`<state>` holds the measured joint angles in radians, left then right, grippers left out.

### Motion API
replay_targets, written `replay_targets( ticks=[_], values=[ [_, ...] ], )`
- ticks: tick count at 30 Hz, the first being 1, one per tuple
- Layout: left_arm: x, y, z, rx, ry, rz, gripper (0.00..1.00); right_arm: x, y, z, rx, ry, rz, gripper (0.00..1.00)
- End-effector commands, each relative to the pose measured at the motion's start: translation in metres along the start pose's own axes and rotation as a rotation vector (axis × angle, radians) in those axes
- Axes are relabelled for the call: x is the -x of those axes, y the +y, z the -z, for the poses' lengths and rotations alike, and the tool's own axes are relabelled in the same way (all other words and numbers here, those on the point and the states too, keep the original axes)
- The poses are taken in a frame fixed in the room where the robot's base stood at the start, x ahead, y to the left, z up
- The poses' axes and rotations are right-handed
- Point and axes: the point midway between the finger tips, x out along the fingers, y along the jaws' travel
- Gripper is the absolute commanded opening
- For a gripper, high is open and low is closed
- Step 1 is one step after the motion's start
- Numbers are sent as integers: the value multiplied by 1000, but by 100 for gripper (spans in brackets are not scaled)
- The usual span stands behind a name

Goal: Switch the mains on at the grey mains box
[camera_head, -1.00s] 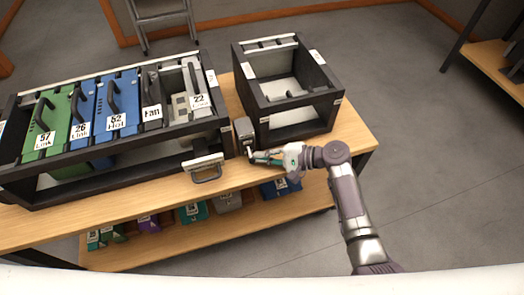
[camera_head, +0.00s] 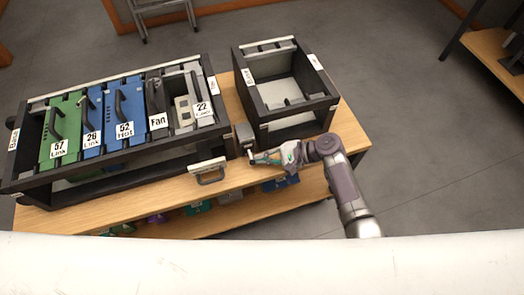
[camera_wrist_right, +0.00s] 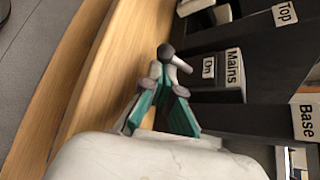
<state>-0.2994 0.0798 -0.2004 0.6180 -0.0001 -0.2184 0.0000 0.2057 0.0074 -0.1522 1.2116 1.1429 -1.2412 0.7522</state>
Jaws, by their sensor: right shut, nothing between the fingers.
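The small grey mains box (camera_head: 243,132) stands on the bench between the large rack and the smaller rack. In the right wrist view its "Mains" label (camera_wrist_right: 234,68) and "On" label (camera_wrist_right: 209,68) show on a dark face. A light lever with a dark round knob (camera_wrist_right: 166,52) sticks out just beyond my fingertips. My right gripper (camera_head: 252,159) is at the front of the box. In the wrist view its teal fingers (camera_wrist_right: 167,90) are shut and empty, close to the knob; whether they touch it I cannot tell. My left gripper is not in view.
The large rack (camera_head: 110,165) holds green, blue and grey modules at the left. The smaller rack (camera_head: 322,105) stands close to the right of the box. Bare wooden bench (camera_head: 150,204) runs along the front.

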Motion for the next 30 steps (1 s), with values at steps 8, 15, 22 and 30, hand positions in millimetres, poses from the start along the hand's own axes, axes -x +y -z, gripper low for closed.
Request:
replay_targets(
  ticks=[8,15,22,30],
  values=[
    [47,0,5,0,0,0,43,8,-11,-11,-159,-1,-127,0],
    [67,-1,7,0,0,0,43,9,-13,-13,-315,-2,-248,0],
    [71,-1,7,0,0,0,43,9,-12,-12,-391,-1,-304,0],
    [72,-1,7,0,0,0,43,10,-14,-13,-387,0,-302,0]
  ],
)
